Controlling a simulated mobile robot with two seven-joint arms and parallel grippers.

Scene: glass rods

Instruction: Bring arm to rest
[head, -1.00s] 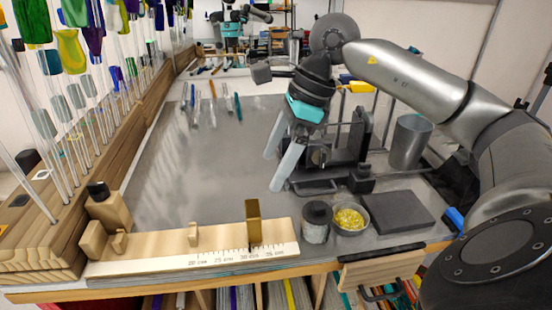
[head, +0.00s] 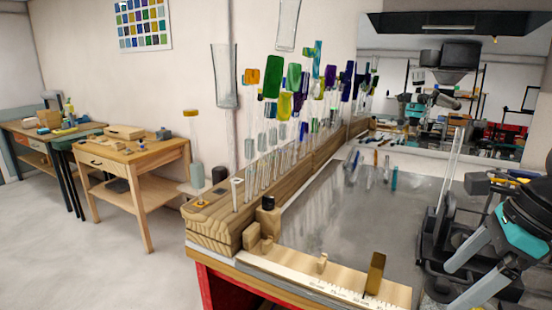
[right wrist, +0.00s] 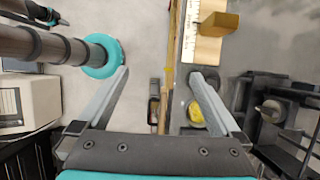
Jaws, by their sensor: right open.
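My right gripper (head: 456,287) is at the lower right of the head view, its two pale fingers apart and pointing down to the left. It is in front of the black burner stand (head: 436,240). In the right wrist view the gripper (right wrist: 160,74) is open, with nothing between its fingers. My left gripper does not show clearly in either view.
Coloured glass rods stand upright in a long wooden rack (head: 225,222) at the bench's left edge. A wooden side table (head: 135,155) stands further left, with open floor in front.

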